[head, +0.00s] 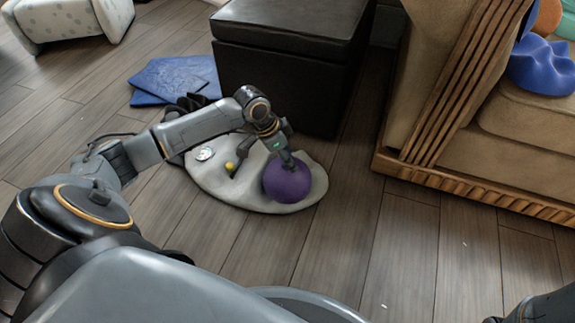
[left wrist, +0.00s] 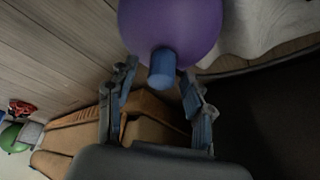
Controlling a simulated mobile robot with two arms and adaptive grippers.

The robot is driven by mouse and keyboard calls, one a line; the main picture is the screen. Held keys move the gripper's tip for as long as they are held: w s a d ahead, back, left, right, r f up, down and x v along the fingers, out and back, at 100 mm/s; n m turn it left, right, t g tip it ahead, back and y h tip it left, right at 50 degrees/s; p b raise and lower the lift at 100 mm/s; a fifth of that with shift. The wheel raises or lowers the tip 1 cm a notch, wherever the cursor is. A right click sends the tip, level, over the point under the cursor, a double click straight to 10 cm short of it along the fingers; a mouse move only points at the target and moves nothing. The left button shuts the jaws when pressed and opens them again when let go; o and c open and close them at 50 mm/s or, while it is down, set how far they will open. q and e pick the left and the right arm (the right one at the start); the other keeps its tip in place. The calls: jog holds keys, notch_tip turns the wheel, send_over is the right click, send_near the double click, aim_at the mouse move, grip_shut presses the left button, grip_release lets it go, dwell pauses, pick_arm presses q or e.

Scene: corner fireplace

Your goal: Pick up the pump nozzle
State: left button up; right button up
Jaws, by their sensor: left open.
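A purple ball (head: 287,180) rests on a pale mat (head: 228,190) on the wooden floor. In the left wrist view, a short blue cylinder, which looks like the pump nozzle (left wrist: 162,70), shows against the purple ball (left wrist: 168,22). I cannot tell whether it is fixed to the ball. My left gripper (left wrist: 160,78) is open, with a finger on each side of the blue cylinder and visible gaps. In the head view my left gripper (head: 288,160) is over the ball and hides the blue cylinder. My right gripper is out of view.
A small dark object with a yellow end (head: 230,168) and a round silvery item (head: 205,153) lie on the mat. A black ottoman (head: 285,75) stands behind. Blue folded mats (head: 170,80) lie back left. A wood-trimmed ledge (head: 480,188) bounds the right. The front floor is clear.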

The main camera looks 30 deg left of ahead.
pick_arm(q)
jog(key=shift+c, duration=0.5)
grip_shut()
jog(key=shift+r, duration=0.1)
